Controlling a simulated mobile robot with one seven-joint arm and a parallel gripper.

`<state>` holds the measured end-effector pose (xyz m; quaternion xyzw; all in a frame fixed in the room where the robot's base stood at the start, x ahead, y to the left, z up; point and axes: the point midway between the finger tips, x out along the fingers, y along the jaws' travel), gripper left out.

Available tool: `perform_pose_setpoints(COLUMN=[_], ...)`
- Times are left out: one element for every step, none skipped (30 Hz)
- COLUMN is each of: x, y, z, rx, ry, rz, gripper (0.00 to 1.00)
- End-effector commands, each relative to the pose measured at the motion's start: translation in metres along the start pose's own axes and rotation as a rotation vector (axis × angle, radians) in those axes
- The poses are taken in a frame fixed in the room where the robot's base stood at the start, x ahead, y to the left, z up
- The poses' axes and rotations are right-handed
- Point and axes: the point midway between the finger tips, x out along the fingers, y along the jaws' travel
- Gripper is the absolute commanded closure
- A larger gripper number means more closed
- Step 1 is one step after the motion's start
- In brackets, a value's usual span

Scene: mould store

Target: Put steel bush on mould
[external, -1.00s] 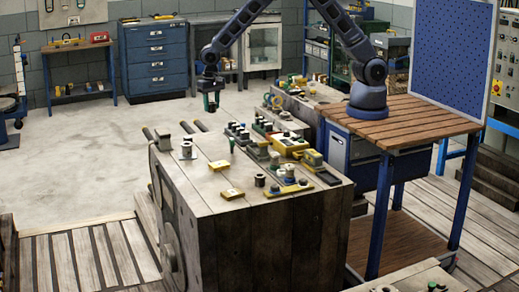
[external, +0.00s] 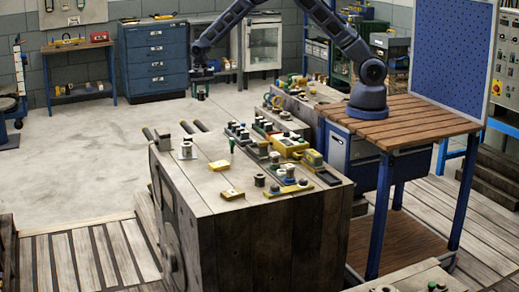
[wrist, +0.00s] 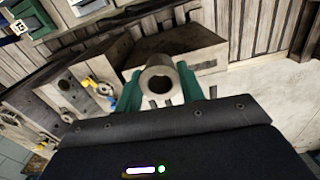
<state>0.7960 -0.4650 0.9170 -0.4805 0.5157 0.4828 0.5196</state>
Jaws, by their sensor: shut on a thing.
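My gripper (external: 202,93) hangs over the open pale floor in the external view, behind the large block and apart from it. In the wrist view its two green fingers are shut on a grey hollow cylinder, the steel bush (wrist: 159,83). The bush's round bore faces the camera. In the external view the bush is too small and dark to make out clearly. The large dark block (external: 265,235) in the foreground looks like the mould. Its top carries several small parts, among them a spool-like metal piece (external: 186,150) at the back left.
A yellow block (external: 232,194) and a row of coloured parts occupy the block's top. Rods (external: 200,126) stick out at its back. A wooden bench (external: 420,117) stands at the right and a blue drawer cabinet (external: 154,60) at the back.

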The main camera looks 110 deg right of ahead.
Motion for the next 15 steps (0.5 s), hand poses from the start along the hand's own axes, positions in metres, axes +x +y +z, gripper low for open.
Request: perform_pose_setpoints(x=[0.007, 0.011, 0.016, 0.019, 0.023, 0.029, 0.032, 0.035, 0.04, 0.043, 0.046, 0.049, 0.052, 0.054, 0.057], y=[0.006, 0.009, 0.014, 0.017, 0.021, 0.027, 0.031, 0.035, 0.041, 0.045, 0.049, 0.054, 0.058, 0.061, 0.065], z=[-0.024, -0.036, -0.052, -0.064, -0.076, -0.091, -0.103, -0.114, -0.128, -0.138, -0.147, -0.158, -0.165, -0.172, -0.18], rx=[0.036, 0.055, 0.082, 0.1, 0.119, 0.143, 0.162, 0.179, 0.203, 0.218, 0.232, 0.25, 0.261, 0.273, 0.285], ry=[0.001, 0.001, 0.001, 0.001, 0.001, 0.002, 0.002, 0.003, 0.003, 0.003, 0.004, 0.005, 0.005, 0.005, 0.005], rz=[0.001, 0.001, 0.001, 0.0, 0.0, 0.001, 0.0, -0.001, 0.0, -0.001, -0.001, -0.001, -0.001, -0.001, -0.002], gripper=[0.9, 0.9, 0.9, 0.9, 0.9, 0.9, 0.9, 0.9, 0.9, 0.9, 0.9, 0.9, 0.9, 0.9, 0.9])
